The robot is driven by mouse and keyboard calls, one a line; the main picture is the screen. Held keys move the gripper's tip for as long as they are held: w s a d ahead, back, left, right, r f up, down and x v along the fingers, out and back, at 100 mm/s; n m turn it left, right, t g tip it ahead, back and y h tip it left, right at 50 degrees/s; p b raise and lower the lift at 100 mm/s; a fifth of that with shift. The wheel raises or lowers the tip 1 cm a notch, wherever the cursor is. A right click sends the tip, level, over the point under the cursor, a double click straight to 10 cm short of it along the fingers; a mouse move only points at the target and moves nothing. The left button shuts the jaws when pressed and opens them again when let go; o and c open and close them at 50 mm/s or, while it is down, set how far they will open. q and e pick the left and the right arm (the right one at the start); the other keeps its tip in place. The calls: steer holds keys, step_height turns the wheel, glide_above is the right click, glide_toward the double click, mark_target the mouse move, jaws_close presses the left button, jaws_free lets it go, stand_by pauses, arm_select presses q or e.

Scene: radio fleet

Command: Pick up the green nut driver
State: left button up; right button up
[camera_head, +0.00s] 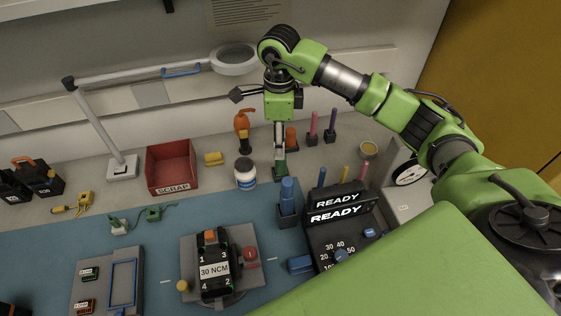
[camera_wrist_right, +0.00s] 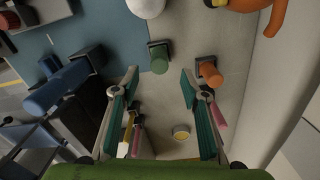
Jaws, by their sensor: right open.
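The green nut driver (camera_wrist_right: 159,60) stands upright in a small dark holder, just beyond my fingertips in the right wrist view. In the head view only a small green part (camera_head: 280,169) shows below my gripper; the rest is hidden. My right gripper (camera_head: 279,152) points down above it, open and empty. In the right wrist view its two teal-padded fingers (camera_wrist_right: 160,80) are spread to either side of the driver's line, with nothing between the tips. My left gripper is not in view.
An orange driver (camera_wrist_right: 209,75) stands close beside my one finger. A blue driver (camera_head: 287,190) stands in front, a white jar (camera_head: 245,173) to the left. Pink (camera_head: 313,124) and purple (camera_head: 332,124) drivers stand to the right. A READY display unit (camera_head: 337,205) is nearby.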

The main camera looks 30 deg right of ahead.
mark_target(281, 166)
steer(key=shift+w+f, duration=0.1)
steer(key=shift+f, duration=0.65)
steer(key=f+p, duration=0.1)
steer(key=f, duration=0.2)
steer(key=f+p, duration=0.1)
steer(key=shift+s+d+f+p, duration=0.1)
steer(key=shift+s+f+p, duration=0.15)
steer(key=shift+f+p, duration=0.1)
steer(key=shift+f, duration=0.3)
steer(key=shift+w, duration=0.1)
jaws_close()
